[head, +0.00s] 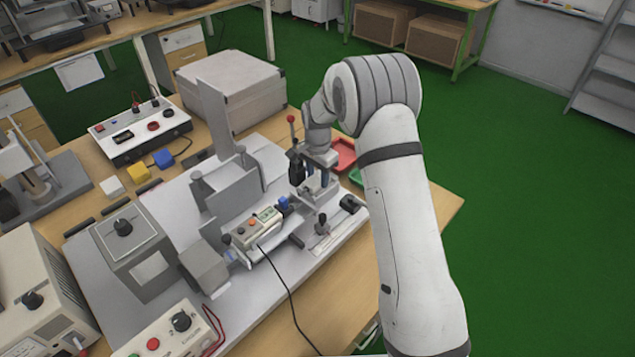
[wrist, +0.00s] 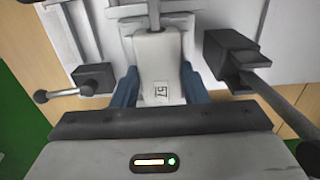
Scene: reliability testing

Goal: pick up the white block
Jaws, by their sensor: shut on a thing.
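A small white block (head: 111,186) lies on the wooden table at the left in the head view, next to a yellow block (head: 138,173) and a blue block (head: 163,158). My gripper (head: 318,184) is well to the right of it, low over the right part of the grey test rig. In the wrist view its blue fingers (wrist: 160,88) are shut on a pale grey part (wrist: 158,70) with a label that looks like "57". I cannot tell whether this part is loose or fixed to the rig. The white block is not recognisable in the wrist view.
The rig's base plate (head: 345,232) carries upright plates, clamps and a small button box (head: 258,228). Dark clamp pieces (wrist: 232,60) flank my fingers. A red tray (head: 343,153) and a green tray (head: 358,183) lie behind my arm. A switch box (head: 140,130) stands behind the blocks.

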